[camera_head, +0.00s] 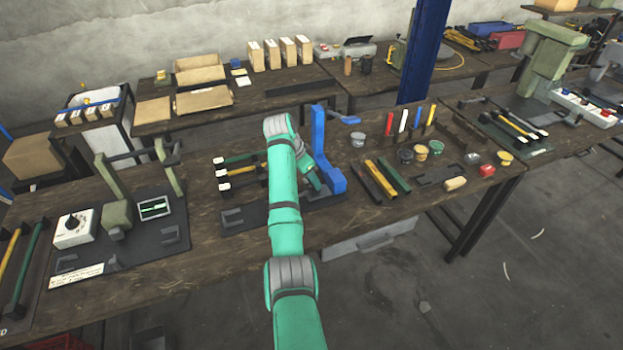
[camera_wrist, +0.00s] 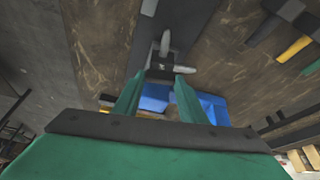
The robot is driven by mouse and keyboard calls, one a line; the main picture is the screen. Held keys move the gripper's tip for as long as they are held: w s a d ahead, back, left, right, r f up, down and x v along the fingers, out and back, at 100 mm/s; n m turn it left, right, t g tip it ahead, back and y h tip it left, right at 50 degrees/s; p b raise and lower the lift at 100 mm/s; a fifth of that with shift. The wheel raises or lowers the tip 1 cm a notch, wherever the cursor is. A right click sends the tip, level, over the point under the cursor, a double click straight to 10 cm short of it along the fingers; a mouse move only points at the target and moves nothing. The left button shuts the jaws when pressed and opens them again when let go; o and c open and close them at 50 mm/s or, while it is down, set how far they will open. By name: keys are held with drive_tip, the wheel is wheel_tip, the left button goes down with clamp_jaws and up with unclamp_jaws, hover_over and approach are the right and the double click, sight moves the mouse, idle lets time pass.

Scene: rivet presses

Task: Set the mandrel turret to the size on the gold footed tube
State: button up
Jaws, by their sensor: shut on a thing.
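The mandrel turret (camera_wrist: 164,56), a small grey hub with several pale spokes, sits between my fingertips in the wrist view. My gripper (camera_wrist: 158,84) has its green fingers on either side of it and is shut on it; the exact contact is hard to see. The blue press (camera_head: 326,160) stands beside my gripper (camera_head: 314,182) in the head view, where my arm hides the turret. Tubes with dark and pale ends, one yellow (camera_head: 240,171), lie left of my arm. I cannot tell which thing is the gold footed tube, and no size marking is readable.
Yellow, green and dark bars (camera_head: 380,180), small pots (camera_head: 422,152) and coloured upright sticks (camera_head: 416,118) are right of the press. A green press with a white dial box (camera_head: 75,228) stands at left. The bench front (camera_head: 215,252) has some bare wood.

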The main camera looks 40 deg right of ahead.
drive_tip(key=shift+w+m+g, duration=0.1)
drive_tip(key=shift+m+g, duration=0.3)
drive_tip(key=shift+m, duration=0.7)
drive_tip(key=o, duration=1.1)
drive_tip(key=shift+c, duration=0.2)
drive_tip(key=v, duration=1.1)
drive_tip(key=shift+f, duration=0.15)
